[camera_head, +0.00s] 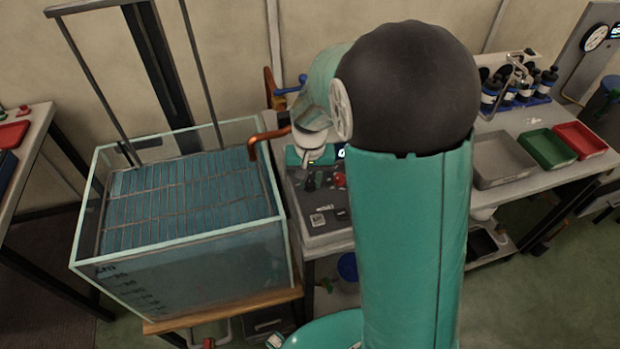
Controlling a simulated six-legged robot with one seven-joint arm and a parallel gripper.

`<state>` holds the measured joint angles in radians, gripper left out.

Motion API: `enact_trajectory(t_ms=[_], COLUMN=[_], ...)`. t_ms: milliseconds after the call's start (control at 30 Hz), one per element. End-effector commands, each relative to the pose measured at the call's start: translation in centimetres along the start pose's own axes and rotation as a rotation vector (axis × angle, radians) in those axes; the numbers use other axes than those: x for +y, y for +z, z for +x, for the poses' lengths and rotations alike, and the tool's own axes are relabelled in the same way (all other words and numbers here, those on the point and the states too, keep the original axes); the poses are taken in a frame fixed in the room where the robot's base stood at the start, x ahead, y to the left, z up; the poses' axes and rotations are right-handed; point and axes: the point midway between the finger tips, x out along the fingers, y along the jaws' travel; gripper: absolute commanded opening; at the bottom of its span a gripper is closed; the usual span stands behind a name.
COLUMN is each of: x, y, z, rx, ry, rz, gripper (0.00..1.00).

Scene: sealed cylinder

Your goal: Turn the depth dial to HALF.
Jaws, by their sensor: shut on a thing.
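The grey control panel (318,222) stands just right of the glass tank. Small dark knobs (310,184) and a red button (340,180) are on its upper part. My gripper (311,172) points down at the panel, its teal body over the upper edge. It is shut on a dark knob there, apparently the depth dial. The fingertips are small and partly lost against the dark knobs. The dial's pointer and the HALF mark are too small to read. My arm hides the panel's right side.
A copper pipe (268,136) and a blue-handled valve (290,86) are near my wrist. Grey (503,163), green (547,149) and red (581,139) trays lie on the right bench.

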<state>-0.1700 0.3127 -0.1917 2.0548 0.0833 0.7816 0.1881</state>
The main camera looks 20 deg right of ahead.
Motion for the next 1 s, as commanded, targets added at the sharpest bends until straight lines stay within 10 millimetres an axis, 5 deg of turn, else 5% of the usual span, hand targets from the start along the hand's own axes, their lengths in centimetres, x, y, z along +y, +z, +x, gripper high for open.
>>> enact_trajectory(t_ms=[1000], x=[0.01], y=[-0.05], z=[-0.01], rx=[0.002], ry=[0.000], rz=[-0.812], gripper=[0.02])
